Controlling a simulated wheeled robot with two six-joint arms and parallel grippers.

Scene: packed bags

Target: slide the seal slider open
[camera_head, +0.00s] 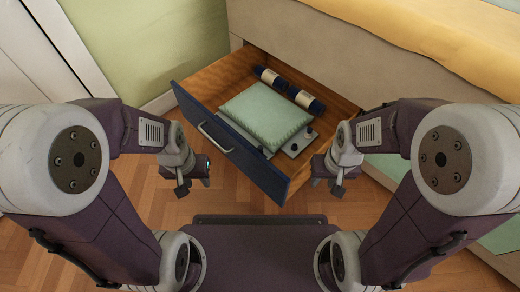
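A pale green, puffy packed bag (265,113) lies flat in an open drawer. A grey flat strip (298,143) with a few small dark pieces on it shows along the bag's near right side. I cannot tell which dark piece, if any, is the seal slider. My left gripper (193,184) is outside the drawer, near the left part of its front, with its fingers apart and nothing between them. My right gripper (327,182) is near the drawer's right front corner, also with its fingers apart and empty. Neither touches the bag.
The wooden drawer has a dark blue front (262,172) with a metal handle (215,137). A bed with yellow bedding (440,40) stands at the upper right. Wooden floor is clear around the drawer front.

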